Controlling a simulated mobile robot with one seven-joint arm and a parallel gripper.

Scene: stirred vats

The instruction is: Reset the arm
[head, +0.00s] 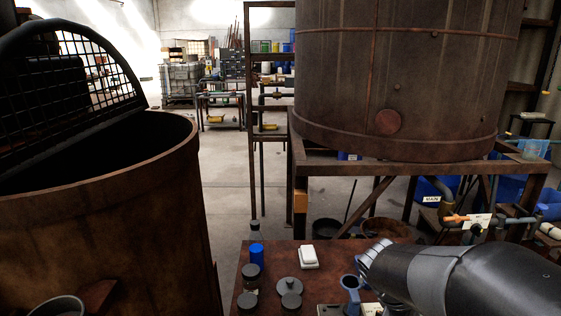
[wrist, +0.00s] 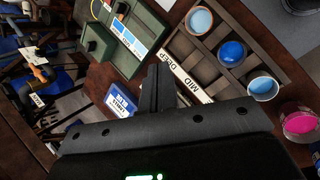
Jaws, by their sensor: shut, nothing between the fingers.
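My gripper (wrist: 159,72) shows in the wrist view with its two dark fingers together and nothing between them. It is over the brown bench, beside the grey sorting rack (wrist: 226,76) with its "DEEP" and "MID" labels. I cannot tell its exact height above the bench. In the head view my black and grey arm reaches in from the lower right. The gripper's fingers cannot be made out there.
Cups of blue liquid (wrist: 232,54) stand in the rack, and a pink cup (wrist: 297,121) is to its right. Green boxes (wrist: 138,28) and a blue card (wrist: 122,100) lie nearby. A rusty vat (head: 110,225) stands left of the bench (head: 275,262); a large tank (head: 400,80) is behind.

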